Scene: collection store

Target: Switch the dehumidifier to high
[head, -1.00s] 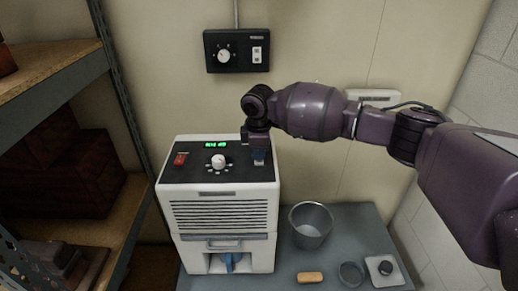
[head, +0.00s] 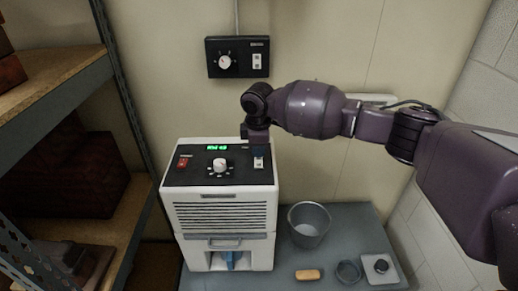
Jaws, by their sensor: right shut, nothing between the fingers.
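The white dehumidifier (head: 223,216) stands on the grey table, its black top panel facing up. The panel carries a lit red switch (head: 183,163) at the left, a white round knob (head: 219,165) in the middle and a white rocker switch (head: 258,163) at the right. A green display (head: 217,147) is lit behind the knob; its text is too small to read surely. My right gripper (head: 257,149) is shut and empty, pointing down just above and behind the rocker switch. Its fingertips are partly hidden and contact is unclear. My left gripper is out of view.
A black wall control box (head: 237,57) with a dial hangs above. A grey bucket (head: 309,225), a tan block (head: 307,275), a round dish (head: 348,271) and a small square device (head: 380,268) sit right on the table (head: 340,218). Shelving (head: 60,88) stands left.

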